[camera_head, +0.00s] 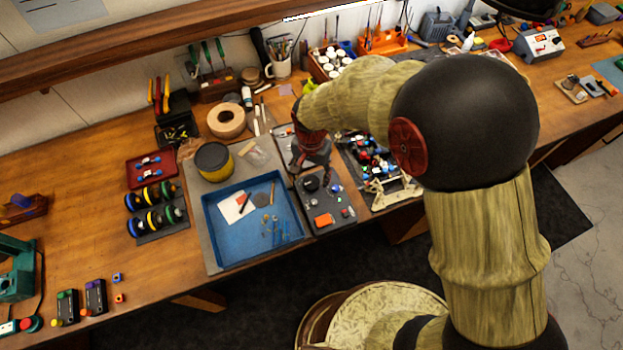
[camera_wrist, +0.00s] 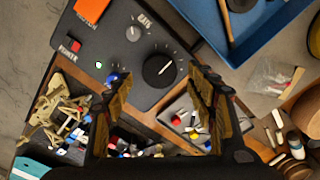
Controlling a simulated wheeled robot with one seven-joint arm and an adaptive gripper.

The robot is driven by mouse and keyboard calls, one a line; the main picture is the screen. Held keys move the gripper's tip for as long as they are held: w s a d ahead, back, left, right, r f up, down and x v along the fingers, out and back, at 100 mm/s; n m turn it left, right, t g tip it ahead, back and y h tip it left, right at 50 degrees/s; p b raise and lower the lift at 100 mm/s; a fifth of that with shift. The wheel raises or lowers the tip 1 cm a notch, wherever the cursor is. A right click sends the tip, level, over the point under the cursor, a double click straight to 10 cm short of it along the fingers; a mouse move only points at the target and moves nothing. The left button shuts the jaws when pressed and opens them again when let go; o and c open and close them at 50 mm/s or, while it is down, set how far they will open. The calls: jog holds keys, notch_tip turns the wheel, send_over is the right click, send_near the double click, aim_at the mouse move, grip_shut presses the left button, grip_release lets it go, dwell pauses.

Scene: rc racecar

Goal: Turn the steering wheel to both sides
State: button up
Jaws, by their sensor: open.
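A dark grey control panel (camera_wrist: 120,45) lies on the bench; it also shows in the head view (camera_head: 325,222). On it is a round black knob (camera_wrist: 158,68) with a pale pointer line and tick marks around it. The knob shows in the head view too (camera_head: 311,184). I see no other wheel-like steering control. My gripper (camera_wrist: 157,78) is open and empty, pointing down over the panel, with one finger on each side of the knob in the wrist picture. I cannot tell its height above the knob. In the head view my gripper (camera_head: 318,170) is partly hidden and small.
A tray of small parts (camera_head: 360,155) lies right.

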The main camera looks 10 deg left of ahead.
aim_at(312, 184)
jog(key=shift+f, duration=1.3)
jog(key=shift+c, duration=0.9)
jog(key=c, duration=1)
jog(key=shift+n, duration=0.3)
jog(key=n, duration=0.3)
jog(key=shift+n, duration=0.3)
jog(key=n+p, duration=0.1)
jog(key=n, duration=0.3)
jog(key=shift+n, duration=0.3)
